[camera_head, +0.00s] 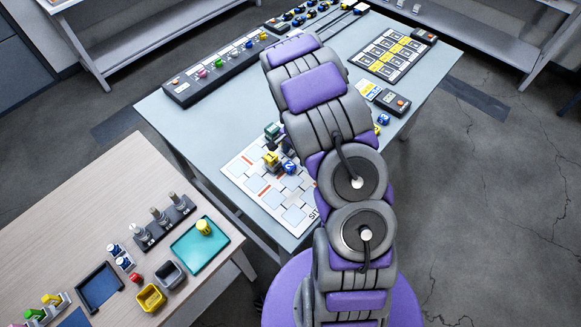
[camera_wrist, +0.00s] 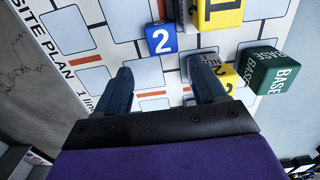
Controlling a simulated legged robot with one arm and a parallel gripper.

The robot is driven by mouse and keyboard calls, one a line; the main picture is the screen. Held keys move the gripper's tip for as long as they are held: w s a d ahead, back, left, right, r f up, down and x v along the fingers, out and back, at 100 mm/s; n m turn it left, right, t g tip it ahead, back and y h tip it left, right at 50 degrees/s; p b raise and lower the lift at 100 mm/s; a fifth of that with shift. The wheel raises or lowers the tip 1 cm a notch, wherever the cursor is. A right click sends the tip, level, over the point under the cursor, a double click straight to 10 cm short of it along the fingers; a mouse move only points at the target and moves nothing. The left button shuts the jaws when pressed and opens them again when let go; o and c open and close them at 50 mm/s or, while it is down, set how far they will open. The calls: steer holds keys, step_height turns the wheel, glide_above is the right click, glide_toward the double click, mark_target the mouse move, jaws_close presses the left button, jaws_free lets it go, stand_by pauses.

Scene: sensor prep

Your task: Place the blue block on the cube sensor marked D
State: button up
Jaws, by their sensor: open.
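A blue block (camera_wrist: 161,39) marked 2 sits on the white site plan mat (camera_wrist: 125,22) in the wrist view. In the head view, a blue block (camera_head: 289,166) stands on the mat (camera_head: 238,164) beside yellow blocks. My gripper (camera_wrist: 161,63) is open and empty in the wrist view, its two dark fingers apart with the blue block just beyond the gap. My arm hides the gripper in the head view. Another small blue block (camera_head: 383,119) shows right of my arm. I cannot make out a cube sensor marked D in either view.
Yellow blocks (camera_wrist: 217,12) and a dark green block (camera_wrist: 273,73) marked BASE stand close right of the blue block. A long button panel (camera_head: 215,70) lies at the grey table's (camera_head: 160,115) back left. A wooden table (camera_head: 70,215) with trays stands at left.

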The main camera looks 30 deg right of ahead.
mark_target(292, 163)
steer(key=f, duration=0.1)
steer(key=a+f, duration=0.1)
steer(key=f, duration=0.1)
steer(key=f+b, duration=0.1)
steer(key=shift+w+a+f, duration=0.15)
steer(key=shift+a+f, duration=0.1)
steer(key=shift+f, duration=0.1)
steer(key=shift+d, duration=0.15)
steer(key=shift+d, duration=0.2)
steer(key=shift+c, duration=1.4)
steer(key=shift+a, duration=0.25)
steer(key=c, duration=0.7)
steer(key=shift+c, duration=1.1)
steer(key=shift+d, duration=0.1)
steer(key=shift+r, duration=0.15)
